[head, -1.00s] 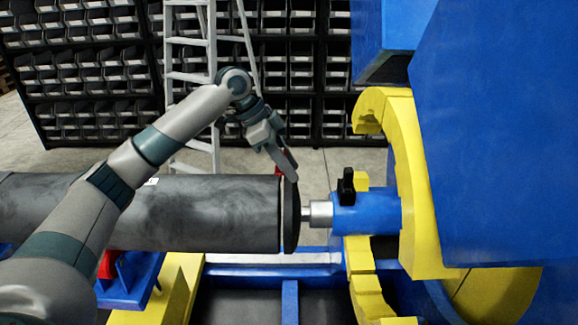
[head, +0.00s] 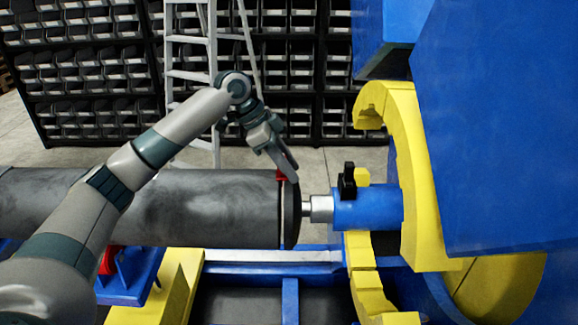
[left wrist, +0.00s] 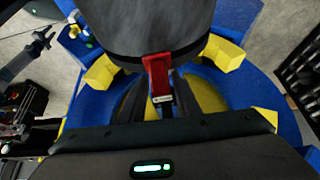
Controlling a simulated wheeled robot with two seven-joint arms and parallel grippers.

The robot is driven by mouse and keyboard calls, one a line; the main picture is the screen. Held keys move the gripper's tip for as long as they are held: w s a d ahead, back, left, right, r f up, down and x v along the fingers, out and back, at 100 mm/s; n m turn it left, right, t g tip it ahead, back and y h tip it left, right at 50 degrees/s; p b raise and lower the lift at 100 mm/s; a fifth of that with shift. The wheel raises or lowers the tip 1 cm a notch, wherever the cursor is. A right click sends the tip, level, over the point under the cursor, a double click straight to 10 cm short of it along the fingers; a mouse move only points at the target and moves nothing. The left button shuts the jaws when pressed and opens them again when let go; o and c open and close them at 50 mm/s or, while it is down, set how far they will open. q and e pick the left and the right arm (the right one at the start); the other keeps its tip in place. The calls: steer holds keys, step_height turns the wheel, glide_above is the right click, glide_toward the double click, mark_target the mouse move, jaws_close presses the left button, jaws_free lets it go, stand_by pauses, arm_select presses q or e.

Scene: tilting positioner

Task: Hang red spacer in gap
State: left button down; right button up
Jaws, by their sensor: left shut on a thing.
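The red spacer (head: 282,175) shows as a small red piece at the top of the dark pipe (head: 210,208), by the narrow gap (head: 281,212) before the dark end disc (head: 292,215). My left gripper (head: 290,176) comes down from above and is shut on the spacer. In the left wrist view the spacer (left wrist: 156,72) is a red upright strip against the dark round part, with the gripper fingers (left wrist: 161,98) below it. I cannot tell how far the spacer sits inside the gap. My right gripper is not in view.
A blue cylinder (head: 365,207) with a metal rod and black clamp (head: 348,182) stands right of the disc. The yellow ring (head: 410,180) and large blue housing (head: 490,120) fill the right. A ladder (head: 190,75) and bin shelves (head: 80,70) stand behind.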

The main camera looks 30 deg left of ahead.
arm_select(q)
steer(key=shift+s+f, duration=0.35)
steer(key=shift+f, duration=0.45)
steer(key=c, duration=1.5)
jaws_free()
steer(key=shift+c, duration=0.2)
steer(key=shift+s+d, duration=0.1)
steer(key=shift+w+f, duration=0.1)
steer(key=shift+w, duration=0.15)
steer(key=shift+o, duration=1.7)
steer(key=shift+w+a+r+b, duration=0.15)
steer(key=shift+a+r+b, duration=0.2)
steer(key=shift+r, duration=0.15)
steer(key=b+v, duration=0.1)
steer(key=v, duration=0.4)
steer(key=b+v, duration=0.1)
steer(key=v, duration=0.5)
steer(key=b+v, duration=0.2)
steer(key=v, duration=0.4)
steer(key=shift+w+d+r, duration=0.2)
steer(key=shift+d, duration=0.05)
steer(key=c, duration=0.3)
